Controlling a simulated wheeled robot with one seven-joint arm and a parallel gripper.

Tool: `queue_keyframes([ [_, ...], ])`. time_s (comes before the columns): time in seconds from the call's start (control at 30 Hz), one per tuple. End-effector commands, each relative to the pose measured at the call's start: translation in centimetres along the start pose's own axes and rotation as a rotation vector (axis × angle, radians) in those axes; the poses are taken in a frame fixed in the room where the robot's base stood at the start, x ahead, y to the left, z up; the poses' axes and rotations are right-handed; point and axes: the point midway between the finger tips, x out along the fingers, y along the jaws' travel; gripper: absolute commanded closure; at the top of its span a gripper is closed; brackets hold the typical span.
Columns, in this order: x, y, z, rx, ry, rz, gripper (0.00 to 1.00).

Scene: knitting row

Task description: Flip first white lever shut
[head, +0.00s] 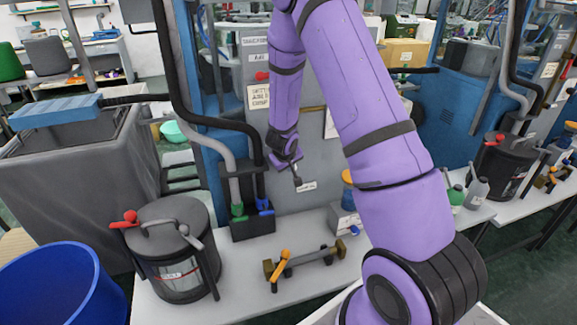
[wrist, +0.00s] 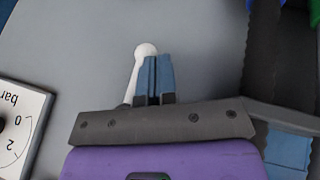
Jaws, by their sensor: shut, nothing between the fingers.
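A white lever (wrist: 142,62) with a rounded knob end shows in the wrist view, just left of my gripper's fingers. Its lower end is hidden behind the dark gripper mount. My gripper (wrist: 156,77) has its blue fingers together with nothing between them. Whether a finger touches the lever, I cannot tell. In the head view my gripper (head: 297,182) is in front of the grey cabinet panel (head: 315,198), above the white bench. I cannot make out the white lever in the head view.
A gauge marked "bar" (wrist: 18,125) lies left of the gripper. A dark lidded pot (head: 172,250), a fitting with an orange lever (head: 310,260) and a blue bin (head: 70,290) are below.

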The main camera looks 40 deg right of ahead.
Motion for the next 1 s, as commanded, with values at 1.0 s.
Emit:
queue_keyframes([
  [1.0, 0.43, 0.36, 0.31, -0.076, -0.019, 0.143, 1.0],
])
